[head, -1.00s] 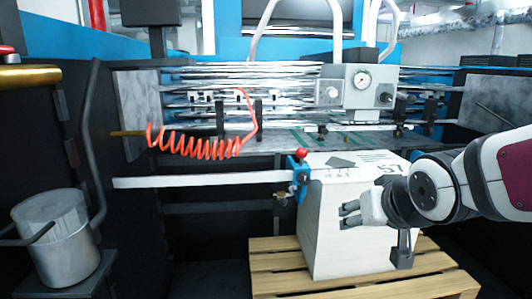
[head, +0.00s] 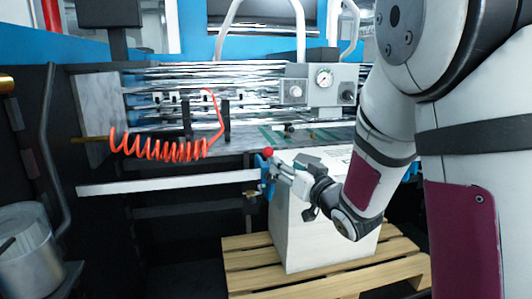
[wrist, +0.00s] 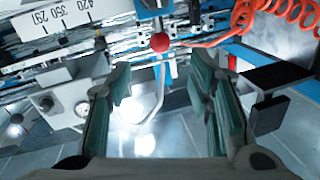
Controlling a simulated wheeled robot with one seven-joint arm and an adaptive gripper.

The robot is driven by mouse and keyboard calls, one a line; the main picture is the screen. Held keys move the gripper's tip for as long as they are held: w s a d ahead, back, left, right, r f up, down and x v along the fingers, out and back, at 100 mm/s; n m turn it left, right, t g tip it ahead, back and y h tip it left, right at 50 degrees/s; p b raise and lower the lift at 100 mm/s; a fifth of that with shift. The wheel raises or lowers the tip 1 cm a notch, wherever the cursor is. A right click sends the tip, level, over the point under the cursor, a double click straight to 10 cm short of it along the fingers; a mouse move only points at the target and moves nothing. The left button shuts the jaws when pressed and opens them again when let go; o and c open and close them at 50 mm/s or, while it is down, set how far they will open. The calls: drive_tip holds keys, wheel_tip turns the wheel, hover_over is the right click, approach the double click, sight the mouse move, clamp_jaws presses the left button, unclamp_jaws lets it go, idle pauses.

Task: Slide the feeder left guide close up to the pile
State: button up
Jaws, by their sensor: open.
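The feeder left guide is a blue block (head: 265,178) with a red knob (head: 268,152), mounted on a long white bar (head: 170,183). It stands at the left edge of the pile (head: 320,240), a tall white stack; any gap between them cannot be judged. My gripper (head: 284,172) is just right of the guide, over the pile's upper left corner, pointing left. In the wrist view my gripper (wrist: 160,95) has its two fingers spread with nothing between them. The red knob (wrist: 160,42) and blue block (wrist: 153,12) lie beyond the fingertips, near the top middle.
The pile stands on a wooden pallet (head: 250,268). A coiled red air hose (head: 160,148) hangs behind the bar at left. A gauge box (head: 310,88) sits on the machine behind. A scale (wrist: 55,30) shows in the wrist view. A metal bucket (head: 28,255) is at far left.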

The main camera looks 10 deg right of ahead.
sight(271, 154)
drive_tip(key=w, duration=0.4)
drive_tip(key=w+a, duration=0.1)
drive_tip(key=w, duration=0.3)
drive_tip(key=w+a, duration=0.1)
drive_tip(key=w, duration=0.3)
drive_tip(key=shift+w+a+p, duration=0.1)
drive_tip(key=shift+a+p, duration=0.1)
drive_tip(key=shift+p, duration=0.1)
clamp_jaws()
